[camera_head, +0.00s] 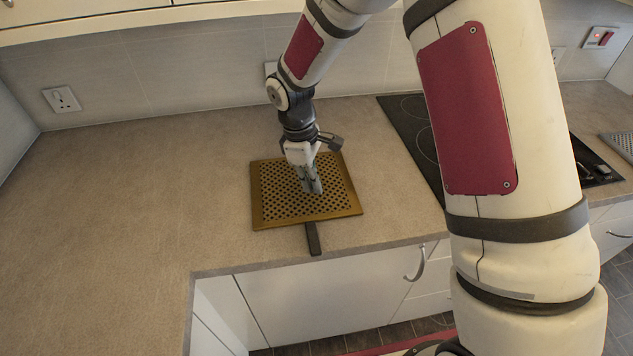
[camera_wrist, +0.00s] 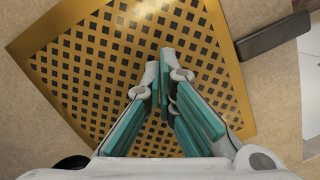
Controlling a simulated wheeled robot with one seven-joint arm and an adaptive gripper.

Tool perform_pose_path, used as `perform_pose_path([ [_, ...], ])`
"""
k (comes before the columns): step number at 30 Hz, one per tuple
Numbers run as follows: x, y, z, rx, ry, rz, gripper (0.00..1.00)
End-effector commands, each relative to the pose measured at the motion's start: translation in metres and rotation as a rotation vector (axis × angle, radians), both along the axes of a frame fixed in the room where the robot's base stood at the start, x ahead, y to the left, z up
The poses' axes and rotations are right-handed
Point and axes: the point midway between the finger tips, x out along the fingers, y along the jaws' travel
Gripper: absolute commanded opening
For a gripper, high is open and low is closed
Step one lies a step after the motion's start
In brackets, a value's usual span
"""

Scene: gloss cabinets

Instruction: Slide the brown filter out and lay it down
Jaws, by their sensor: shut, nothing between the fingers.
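The brown filter (camera_head: 275,200) is a square golden-brown panel with rows of dark holes. It lies flat on the countertop (camera_head: 130,180), left of the black hob. A dark handle (camera_head: 313,239) sticks out from its front edge towards the counter's front edge. My gripper (camera_head: 313,188) is over the filter's middle, pointing down, shut and empty. In the wrist view the filter (camera_wrist: 85,60) fills most of the picture behind my fingers (camera_wrist: 166,78), and the handle (camera_wrist: 275,38) is at upper right. I cannot tell whether the fingertips touch the filter.
The black hob (camera_head: 408,125) lies right of the filter, partly hidden by my arm. A grey perforated panel (camera_head: 621,144) lies at the far right. White cabinets (camera_head: 310,295) with handles are below the counter's front edge. The counter left of the filter is clear.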

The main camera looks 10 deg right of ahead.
Motion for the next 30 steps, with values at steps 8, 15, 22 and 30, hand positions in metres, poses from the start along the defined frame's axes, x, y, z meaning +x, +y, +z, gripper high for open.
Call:
perform_pose_path([
  [8,0.029,0.048,-0.002,-0.001,-0.004,0.001,0.00],
  [15,0.048,0.085,-0.001,-0.002,-0.003,-0.001,0.00],
  [22,0.055,0.100,0.001,-0.002,-0.003,-0.002,0.00],
  [30,0.053,0.091,0.020,-0.001,-0.026,-0.033,0.00],
])
